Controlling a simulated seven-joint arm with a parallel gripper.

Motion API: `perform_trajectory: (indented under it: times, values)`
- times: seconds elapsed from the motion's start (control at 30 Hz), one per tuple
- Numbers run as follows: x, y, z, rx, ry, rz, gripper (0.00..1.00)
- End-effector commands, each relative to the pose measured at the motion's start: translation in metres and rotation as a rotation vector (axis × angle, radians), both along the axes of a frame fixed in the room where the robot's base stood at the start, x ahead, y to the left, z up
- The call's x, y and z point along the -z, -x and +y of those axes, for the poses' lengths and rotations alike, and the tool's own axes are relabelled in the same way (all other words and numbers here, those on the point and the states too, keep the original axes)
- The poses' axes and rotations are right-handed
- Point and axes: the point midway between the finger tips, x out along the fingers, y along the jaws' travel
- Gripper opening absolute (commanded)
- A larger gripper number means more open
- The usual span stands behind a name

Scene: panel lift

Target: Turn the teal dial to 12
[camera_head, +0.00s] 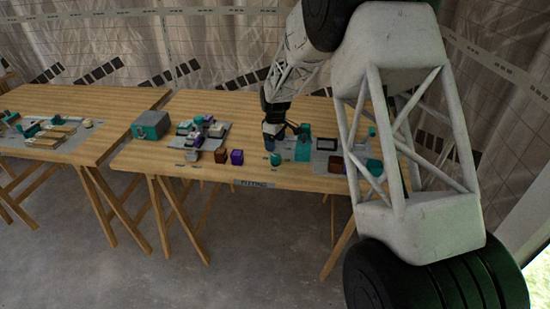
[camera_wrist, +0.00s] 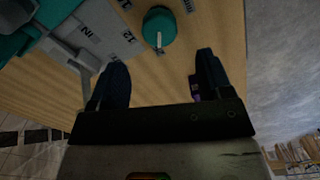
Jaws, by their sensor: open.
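The teal dial (camera_wrist: 159,24) is a round knob with a white pointer line, at the top middle of the wrist view. The pointer line points toward the bottom of that picture. A label reading 12 (camera_wrist: 127,36) lies to the left of the dial, and the pointer is not aimed straight at it. Another small label (camera_wrist: 188,5) lies to its right, too cut off to read. In the head view the dial (camera_head: 275,159) stands near the table's front edge. My gripper (camera_wrist: 161,60) is open and empty, its dark fingers apart, short of the dial; it also shows in the head view (camera_head: 271,140).
A grey panel with a teal part (camera_wrist: 18,28) and an IN label lies left of the dial. On the table (camera_head: 205,176) stand a teal box (camera_head: 151,124), a purple block (camera_head: 237,157) and a taller teal block (camera_head: 302,148). Bare wood surrounds the dial's front.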

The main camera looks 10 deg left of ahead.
Motion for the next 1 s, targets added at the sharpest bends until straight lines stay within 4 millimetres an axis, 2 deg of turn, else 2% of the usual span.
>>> perform_trajectory:
  times: [0.37, 0.53, 1.0]
  values:
    - [0.001, 0.000, 0.000, 0.000, 0.000, 0.000, 0.73]
    - [0.008, 0.000, 0.000, 0.000, 0.001, 0.001, 0.73]
    - [0.059, 0.000, 0.000, 0.000, 0.001, 0.001, 0.73]
